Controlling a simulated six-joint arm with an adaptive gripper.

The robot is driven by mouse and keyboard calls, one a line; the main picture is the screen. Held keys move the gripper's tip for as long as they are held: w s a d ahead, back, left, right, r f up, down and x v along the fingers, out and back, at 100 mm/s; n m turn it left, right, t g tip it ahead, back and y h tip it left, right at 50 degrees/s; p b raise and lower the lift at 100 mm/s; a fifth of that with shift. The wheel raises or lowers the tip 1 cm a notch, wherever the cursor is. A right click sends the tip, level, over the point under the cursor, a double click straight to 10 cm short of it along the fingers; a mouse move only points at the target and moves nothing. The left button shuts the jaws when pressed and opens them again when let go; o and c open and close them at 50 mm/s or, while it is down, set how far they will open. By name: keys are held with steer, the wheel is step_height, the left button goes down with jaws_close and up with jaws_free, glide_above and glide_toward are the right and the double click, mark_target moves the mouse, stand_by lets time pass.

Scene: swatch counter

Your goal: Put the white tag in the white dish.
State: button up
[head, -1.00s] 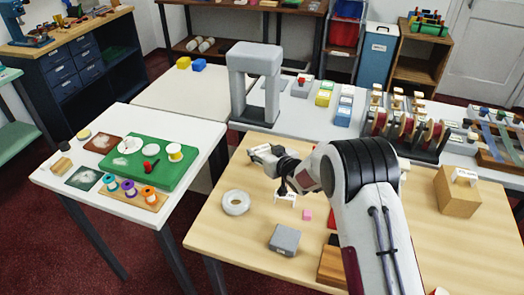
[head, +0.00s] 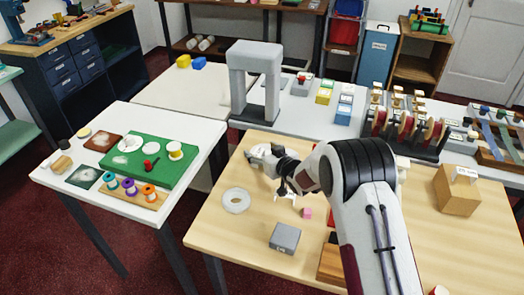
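A round white dish (head: 236,201), ring-like from here, lies on the left of the wooden table. My gripper (head: 285,197) is to the right of the dish, low over the table and pointing down. Small white parts show at its tip. I cannot tell whether they are only fingers or include the white tag, nor whether the fingers are closed on anything. I cannot make out the white tag for certain elsewhere.
A cardboard box (head: 457,191) stands at the right. A grey arch (head: 255,80) stands behind. The table around the dish is clear.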

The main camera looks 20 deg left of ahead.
steer(key=shift+s+f, duration=0.15)
steer(key=shift+f, duration=0.05)
steer(key=shift+r, duration=0.35)
steer(key=shift+s+d+r, duration=0.2)
steer(key=shift+d+r, duration=0.15)
steer(key=shift+r, duration=0.05)
steer(key=v, duration=1.1)
steer(key=shift+r, duration=0.2)
stand_by(0.5)
